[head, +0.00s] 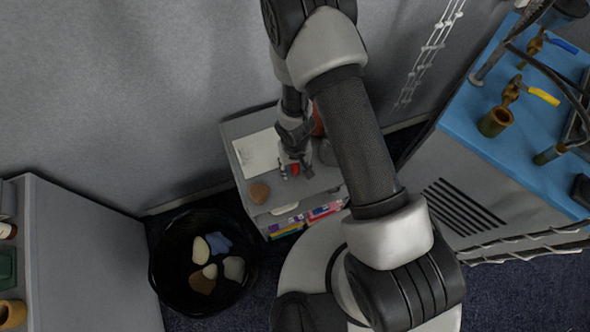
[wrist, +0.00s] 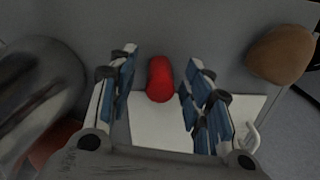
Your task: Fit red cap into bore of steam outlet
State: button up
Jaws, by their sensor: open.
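The red cap (wrist: 159,80) lies on the grey top of a small cabinet, partly over or beside a white sheet. In the wrist view it sits between the two fingers of my gripper (wrist: 161,64), with a gap on each side. My gripper is open. In the head view my gripper (head: 291,167) points down at the cabinet top, and a bit of red cap (head: 295,169) shows at its tips. Brass fittings (head: 495,121) stand on the blue bench at the right. I cannot tell which, if any, is the steam outlet, and no bore shows clearly.
A brown stone-like object (wrist: 280,54) lies right of the cap. A shiny rounded grey object (wrist: 40,95) stands close on the left. The white sheet (head: 258,153) covers part of the cabinet. A black bin (head: 165,270) with several lumps stands on the floor.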

aim_at(295, 166)
jog(key=shift+c, duration=0.6)
jog(key=c, duration=0.9)
jog(key=shift+o, duration=0.2)
jog(key=shift+r, duration=0.1)
notch_tip(295, 166, up, 20)
jog(key=p, duration=2)
